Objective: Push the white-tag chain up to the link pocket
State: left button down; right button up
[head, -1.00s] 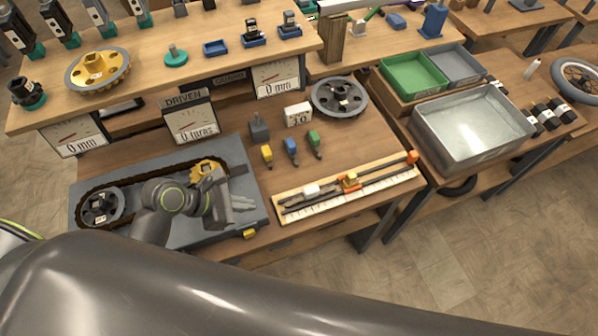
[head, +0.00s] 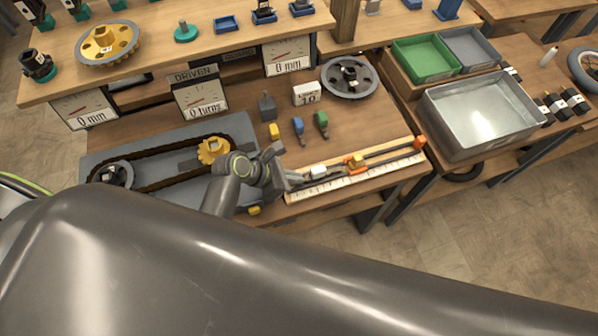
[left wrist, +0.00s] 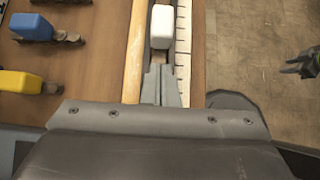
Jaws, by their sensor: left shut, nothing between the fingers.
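The white tag (head: 319,172) lies in the groove of the wooden ruler gauge (head: 330,187); it also shows in the left wrist view (left wrist: 162,27). A short brown chain piece (left wrist: 157,57) shows behind it. My left gripper (head: 294,180) is shut and empty, low over the gauge's left end. In the left wrist view its fingertips (left wrist: 160,70) lie in line with the tag, close behind the chain; contact is unclear. An orange slider (head: 356,161) and an orange end block (head: 419,142) stand farther right. I cannot tell which part is the link pocket. A dark shape, apparently my right gripper (left wrist: 300,65), shows at the edge.
Yellow (head: 273,131), blue (head: 298,126) and green (head: 321,120) tagged pieces lie behind the gauge. The chain drive with its yellow sprocket (head: 212,150) is left. A metal tray (head: 430,112) stands right. The bench's front edge runs close before the gauge.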

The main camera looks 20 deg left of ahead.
aim_at(311, 174)
pick_arm(q)
jog(key=shift+w+d, duration=0.4)
jog(key=shift+d, duration=0.2)
pick_arm(e)
jog(key=shift+s+d+r, duration=0.1)
jog(key=shift+s+r, duration=0.1)
jog(key=shift+s, duration=0.5)
